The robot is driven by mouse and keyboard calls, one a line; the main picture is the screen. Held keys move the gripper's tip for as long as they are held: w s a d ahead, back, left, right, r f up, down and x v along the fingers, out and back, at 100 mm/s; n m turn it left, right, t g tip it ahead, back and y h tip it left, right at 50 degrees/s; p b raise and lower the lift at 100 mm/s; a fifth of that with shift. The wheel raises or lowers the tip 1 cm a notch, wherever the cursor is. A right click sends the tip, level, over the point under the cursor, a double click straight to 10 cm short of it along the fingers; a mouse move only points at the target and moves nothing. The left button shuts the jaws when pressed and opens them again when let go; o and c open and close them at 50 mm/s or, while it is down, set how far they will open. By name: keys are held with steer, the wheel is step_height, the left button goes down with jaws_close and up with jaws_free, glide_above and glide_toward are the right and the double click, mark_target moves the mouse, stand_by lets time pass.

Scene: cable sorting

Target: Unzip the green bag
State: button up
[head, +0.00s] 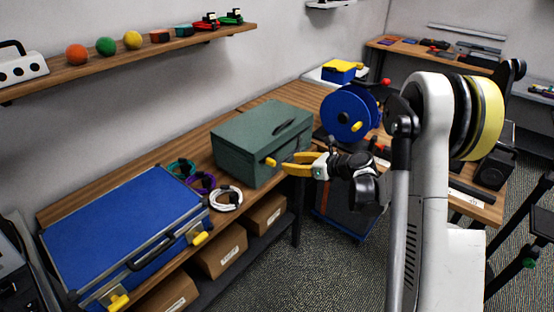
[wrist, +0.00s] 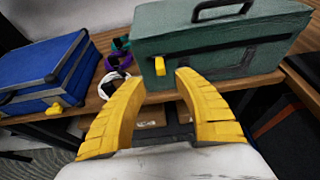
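The green bag (head: 262,138) is a boxy dark green case with a black handle on top, standing on the wooden bench. In the wrist view the green bag (wrist: 215,42) fills the top right. The tab (wrist: 160,66) also shows just beyond my fingertips in the wrist view. My gripper (head: 289,164) is in front of the bag, close to the tab. In the wrist view its yellow fingers (wrist: 158,78) are spread apart with nothing between them. The bag looks closed.
A blue case (head: 125,225) with yellow latches lies left on the bench. Green, purple and white cable coils (head: 226,198) lie between the cases. Cardboard boxes (head: 222,250) fill the shelf below. A blue reel (head: 347,113) stands to the right.

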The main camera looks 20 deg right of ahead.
mark_target(272, 160)
steer(key=b+x, duration=0.2)
steer(key=x, duration=0.8)
steer(key=shift+a+r, duration=0.1)
steer(key=shift+r, duration=0.05)
steer(key=shift+c, duration=0.4)
jaws_close()
